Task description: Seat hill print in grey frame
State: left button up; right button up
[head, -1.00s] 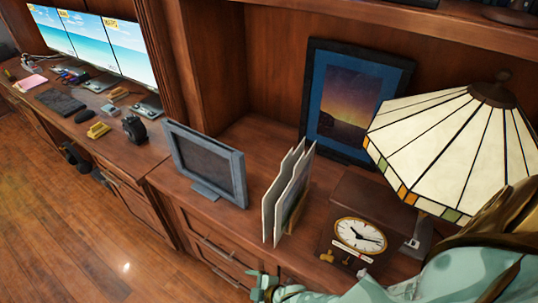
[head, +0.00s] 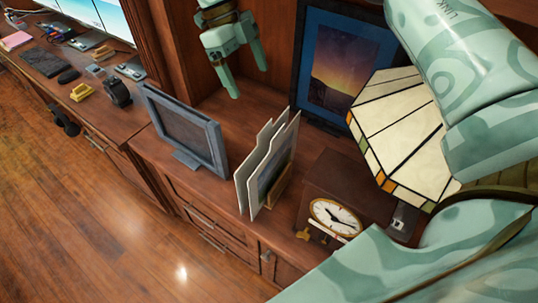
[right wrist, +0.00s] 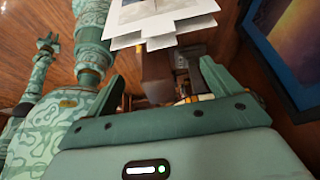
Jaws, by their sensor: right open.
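The grey frame (head: 187,133) stands upright on the cabinet top in the head view, with a plain dark grey panel inside. To its right, white-edged prints (head: 274,172) stand upright in a wooden holder (head: 283,188). One print's face shows a muted picture at a steep angle; I cannot tell which is the hill print. My right gripper (head: 247,83) is open and empty, above and behind the prints and frame. In the right wrist view the prints (right wrist: 160,22) lie beyond the open fingers (right wrist: 162,76). My left gripper (right wrist: 46,42) seems to show small at the left there.
A dark frame (head: 298,62) with a starry sunset picture leans at the back. A clock (head: 335,215) and a stained-glass lamp (head: 405,135) stand right of the prints, close to my right arm. A desk (head: 97,110) with monitors and small objects lies left.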

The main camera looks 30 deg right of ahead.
jog(key=s+b+x, duration=0.1)
jog(key=b+x, duration=0.1)
jog(key=x, duration=1.3)
jog(key=shift+d, duration=0.4)
jog(key=shift+s+r, duration=0.2)
jog(key=shift+r, duration=0.05)
jog(key=shift+c, duration=0.6)
pick_arm(q)
jog(key=s, duration=0.1)
jog(key=s+d+f, duration=0.1)
jog(key=s+f, duration=0.1)
jog(key=s, duration=0.1)
jog(key=shift+d+f, duration=0.2)
jog(key=shift+d, duration=0.1)
pick_arm(e)
jog(key=c, duration=1.2)
